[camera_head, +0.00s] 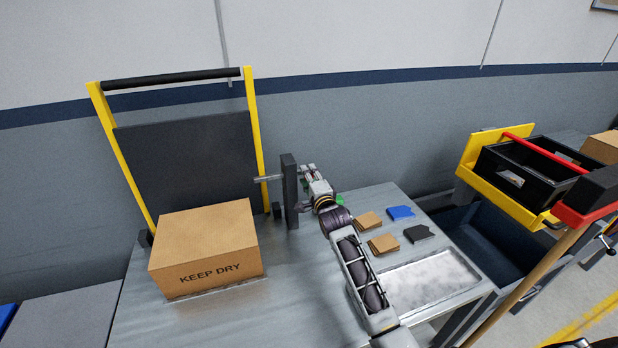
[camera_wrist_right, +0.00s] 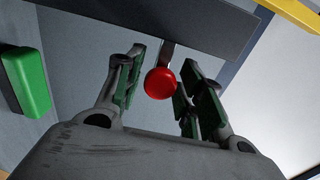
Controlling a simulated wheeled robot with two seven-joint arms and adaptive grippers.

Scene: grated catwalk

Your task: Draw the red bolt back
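The red bolt's round knob (camera_wrist_right: 160,83) sits on a short metal stem between the fingers of my right gripper (camera_wrist_right: 163,62) in the right wrist view. The fingers are spread with green pads. A gap shows on the knob's left; the right finger is very close, and I cannot tell whether it touches. In the head view my right gripper (camera_head: 310,174) is at the right side of a dark upright post (camera_head: 289,192) and hides the knob. A metal rod (camera_head: 267,178) runs from the post's left side to the yellow-framed dark panel (camera_head: 188,160). My left gripper is not in view.
A "KEEP DRY" carton (camera_head: 206,247) stands before the panel on the grey bench (camera_head: 240,325). Small brown, blue and dark pieces and a pale shallow tray (camera_head: 430,282) lie on the right. A green block (camera_wrist_right: 25,82) is at the wrist view's left. A black crate (camera_head: 528,175) stands far right.

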